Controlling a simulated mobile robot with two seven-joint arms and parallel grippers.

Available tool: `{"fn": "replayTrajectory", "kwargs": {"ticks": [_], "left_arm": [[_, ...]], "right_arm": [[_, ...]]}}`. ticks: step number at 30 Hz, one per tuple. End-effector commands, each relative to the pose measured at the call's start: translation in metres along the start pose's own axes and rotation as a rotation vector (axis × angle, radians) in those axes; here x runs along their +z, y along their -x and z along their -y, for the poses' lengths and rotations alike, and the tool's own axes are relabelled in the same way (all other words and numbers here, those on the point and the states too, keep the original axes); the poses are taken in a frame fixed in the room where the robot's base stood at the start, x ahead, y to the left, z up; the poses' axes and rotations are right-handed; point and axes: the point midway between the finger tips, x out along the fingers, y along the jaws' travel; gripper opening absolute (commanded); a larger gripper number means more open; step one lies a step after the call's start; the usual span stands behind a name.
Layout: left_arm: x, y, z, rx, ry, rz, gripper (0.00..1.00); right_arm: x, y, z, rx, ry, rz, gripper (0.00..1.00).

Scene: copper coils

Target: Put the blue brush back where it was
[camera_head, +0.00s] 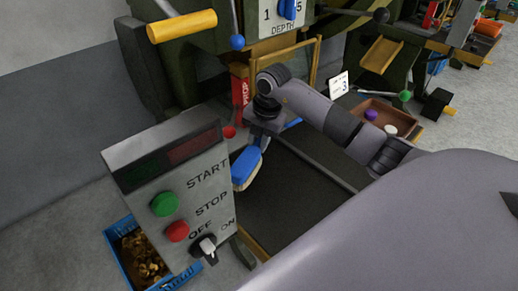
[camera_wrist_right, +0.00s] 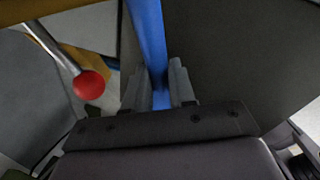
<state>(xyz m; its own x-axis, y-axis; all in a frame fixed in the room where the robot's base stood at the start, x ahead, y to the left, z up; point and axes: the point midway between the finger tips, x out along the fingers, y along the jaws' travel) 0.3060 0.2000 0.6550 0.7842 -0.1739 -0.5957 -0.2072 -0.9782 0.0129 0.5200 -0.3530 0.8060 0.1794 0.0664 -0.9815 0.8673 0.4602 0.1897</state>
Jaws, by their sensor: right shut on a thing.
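The blue brush (camera_head: 247,166) hangs below my right gripper (camera_head: 265,132) in the head view, with a pale bristle side at its lower edge. It is tilted, above the dark flat bed of the machine and beside the grey control box. In the right wrist view, my right gripper (camera_wrist_right: 163,88) is shut on the brush's blue handle (camera_wrist_right: 148,35), which runs up between the two fingers. The rest of the brush is out of that view. My left gripper is in neither view.
The control box (camera_head: 150,159) with green and red buttons stands close left of the brush. A red ball knob (camera_head: 229,132) is near the gripper, seen also in the wrist view (camera_wrist_right: 89,85). The dark bed (camera_head: 292,196) looks clear. A blue crate (camera_head: 121,257) holds coppery scraps.

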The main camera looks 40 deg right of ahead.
Motion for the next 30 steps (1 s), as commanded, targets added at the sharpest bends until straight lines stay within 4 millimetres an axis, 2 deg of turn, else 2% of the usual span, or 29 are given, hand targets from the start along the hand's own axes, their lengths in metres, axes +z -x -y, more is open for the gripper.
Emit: {"fn": "replayTrajectory", "kwargs": {"ticks": [6, 17, 18, 20, 30], "left_arm": [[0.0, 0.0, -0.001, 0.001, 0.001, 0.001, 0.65], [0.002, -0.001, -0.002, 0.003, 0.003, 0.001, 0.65], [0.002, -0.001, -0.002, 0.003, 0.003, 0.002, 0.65], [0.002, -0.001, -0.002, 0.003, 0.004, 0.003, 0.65], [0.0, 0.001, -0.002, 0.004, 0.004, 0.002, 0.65]], "right_arm": [[-0.002, -0.029, 0.007, -0.002, -0.001, -0.003, 0.0], [-0.001, -0.034, 0.007, -0.001, 0.0, 0.0, 0.0], [-0.001, -0.034, 0.007, -0.001, 0.0, 0.0, 0.31], [-0.001, -0.033, 0.007, -0.001, 0.0, 0.0, 0.5], [-0.001, -0.03, 0.007, 0.0, 0.0, 0.0, 0.5]]}}
